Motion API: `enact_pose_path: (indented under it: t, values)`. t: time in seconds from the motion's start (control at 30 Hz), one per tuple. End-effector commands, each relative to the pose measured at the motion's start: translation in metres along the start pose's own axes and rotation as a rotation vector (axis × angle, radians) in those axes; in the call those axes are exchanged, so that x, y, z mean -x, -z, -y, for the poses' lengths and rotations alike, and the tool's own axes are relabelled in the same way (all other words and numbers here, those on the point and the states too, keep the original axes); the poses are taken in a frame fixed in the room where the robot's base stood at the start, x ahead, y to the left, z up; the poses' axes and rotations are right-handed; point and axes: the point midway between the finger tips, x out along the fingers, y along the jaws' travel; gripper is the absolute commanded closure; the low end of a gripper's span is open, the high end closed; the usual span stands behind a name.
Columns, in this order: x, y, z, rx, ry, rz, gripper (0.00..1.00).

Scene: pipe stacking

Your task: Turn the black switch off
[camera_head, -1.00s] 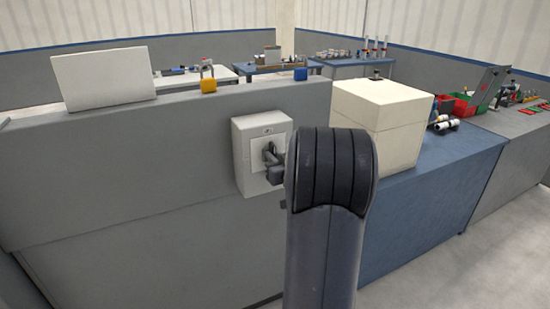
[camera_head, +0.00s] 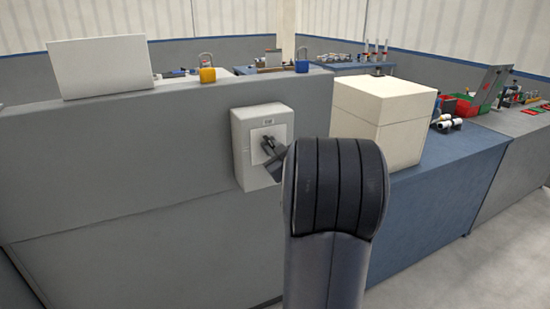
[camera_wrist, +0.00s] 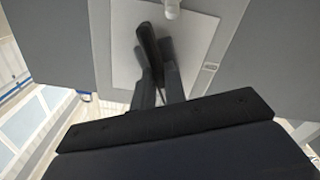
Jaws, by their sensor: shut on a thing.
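The black switch (camera_wrist: 147,42) is a dark lever on a pale grey box (camera_head: 243,150) fixed to the grey panel. In the wrist view the lever leans up to the left from between my two fingers. My gripper (camera_wrist: 158,78) is shut on the lever. In the head view my gripper (camera_head: 272,158) slants across the white plate at the box's front, and my arm hides part of it. The lever itself is hard to tell from the fingers in that view.
A yellow padlock (camera_head: 207,74) and a blue padlock (camera_head: 301,66) are on the panel's top edge, with a white board (camera_head: 100,68) at left. A large cream box (camera_head: 384,120) stands on the blue bench (camera_head: 440,185) right of my arm.

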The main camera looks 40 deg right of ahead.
Motion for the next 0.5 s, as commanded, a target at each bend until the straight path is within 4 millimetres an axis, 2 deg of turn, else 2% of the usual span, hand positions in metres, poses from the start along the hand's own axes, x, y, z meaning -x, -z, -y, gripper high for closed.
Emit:
enact_pose_path:
  t: [0.5]
  values:
    - [0.0, -0.0038, 0.0064, 0.495, -0.001, -0.003, 1.0]
